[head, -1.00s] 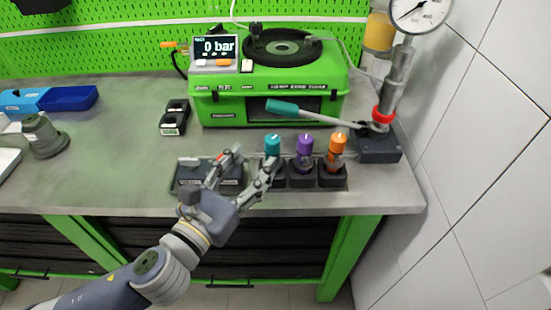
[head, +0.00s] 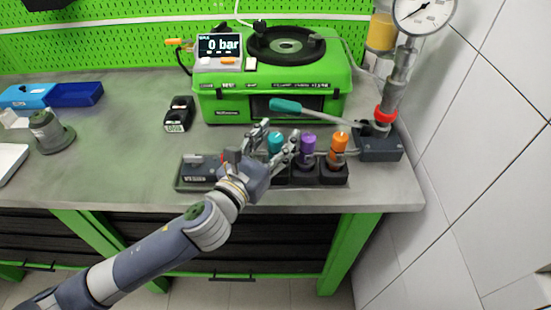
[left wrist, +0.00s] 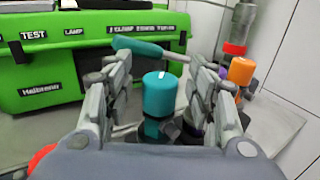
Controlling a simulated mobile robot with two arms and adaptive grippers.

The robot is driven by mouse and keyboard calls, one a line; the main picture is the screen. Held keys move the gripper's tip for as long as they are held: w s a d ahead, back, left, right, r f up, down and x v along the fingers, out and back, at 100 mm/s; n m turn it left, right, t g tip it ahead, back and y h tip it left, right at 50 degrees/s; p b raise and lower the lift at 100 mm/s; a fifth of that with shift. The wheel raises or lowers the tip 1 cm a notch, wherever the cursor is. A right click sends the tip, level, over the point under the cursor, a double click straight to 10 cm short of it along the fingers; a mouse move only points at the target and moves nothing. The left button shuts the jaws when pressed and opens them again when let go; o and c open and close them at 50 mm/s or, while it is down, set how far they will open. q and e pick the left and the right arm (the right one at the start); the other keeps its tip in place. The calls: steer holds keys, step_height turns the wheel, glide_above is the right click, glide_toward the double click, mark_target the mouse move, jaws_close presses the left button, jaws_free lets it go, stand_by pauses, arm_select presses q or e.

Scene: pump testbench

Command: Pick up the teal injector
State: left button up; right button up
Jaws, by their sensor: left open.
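The teal injector (head: 275,142) stands upright in the leftmost holder of a row at the front of the bench. It has a teal cap and a dark lower body. In the left wrist view the teal injector (left wrist: 160,95) is centred between the two fingers. My left gripper (head: 281,133) is open, with one finger on each side of the teal injector. In the left wrist view the gripper (left wrist: 160,75) shows gaps between fingers and cap. The injector's lower part is partly hidden by the gripper. My right gripper is out of view.
A purple injector (head: 308,143) and an orange injector (head: 339,142) stand close to the right. A green test machine (head: 270,103) is behind. A hand pump (head: 380,145) with a teal-handled lever (head: 287,106) stands at the back right. The bench's left middle (head: 120,150) is clear.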

arm_select(q)
jaws_close()
steer(key=shift+r, duration=0.15)
